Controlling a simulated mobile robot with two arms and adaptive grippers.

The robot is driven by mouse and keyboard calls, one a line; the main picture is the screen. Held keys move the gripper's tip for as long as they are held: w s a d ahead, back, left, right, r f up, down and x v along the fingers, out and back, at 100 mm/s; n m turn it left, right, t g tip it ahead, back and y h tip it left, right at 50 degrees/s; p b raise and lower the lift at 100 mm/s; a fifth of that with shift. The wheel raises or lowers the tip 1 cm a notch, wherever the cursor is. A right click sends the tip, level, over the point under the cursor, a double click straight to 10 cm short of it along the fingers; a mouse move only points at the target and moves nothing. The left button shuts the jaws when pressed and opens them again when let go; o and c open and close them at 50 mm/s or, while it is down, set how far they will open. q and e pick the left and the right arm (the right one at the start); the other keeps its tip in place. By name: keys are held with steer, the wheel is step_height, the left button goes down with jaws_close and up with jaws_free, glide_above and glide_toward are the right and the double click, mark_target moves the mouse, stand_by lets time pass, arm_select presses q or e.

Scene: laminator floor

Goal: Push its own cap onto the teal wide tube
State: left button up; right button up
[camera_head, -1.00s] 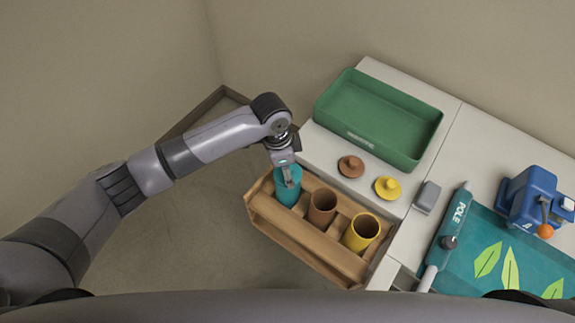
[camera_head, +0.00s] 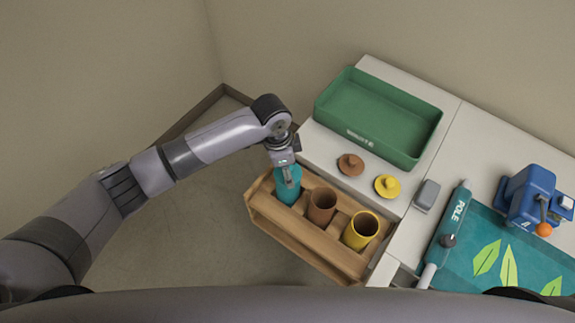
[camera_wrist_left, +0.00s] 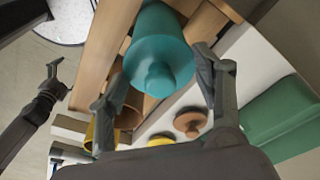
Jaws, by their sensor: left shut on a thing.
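The teal wide tube (camera_head: 286,195) stands in the left slot of a wooden rack. Its teal cap (camera_wrist_left: 160,62), a round disc with a knob, is over the tube's mouth in the left wrist view. I cannot tell whether a gap is left between cap and tube. My left gripper (camera_head: 288,181) is above the tube, shut on the teal cap, with one finger on each side of it in the wrist view (camera_wrist_left: 158,92). My right gripper (camera_wrist_left: 52,78) seems to show small at the left of the wrist view, apart from the rack; its jaws are unclear.
The wooden rack (camera_head: 300,240) also holds an open brown tube (camera_head: 321,206) and an open yellow tube (camera_head: 361,231). A brown cap (camera_head: 351,165) and a yellow cap (camera_head: 387,187) lie on the table beside a grey block (camera_head: 427,195). A green tray (camera_head: 378,115) and a blue device (camera_head: 533,198) stand behind.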

arm_select(q)
steer(key=shift+p, duration=0.3)
stand_by(0.4)
stand_by(0.3)
steer(key=o, duration=0.9)
steer(key=shift+c, duration=0.2)
steer(key=shift+o, duration=0.3)
steer(key=o, duration=0.3)
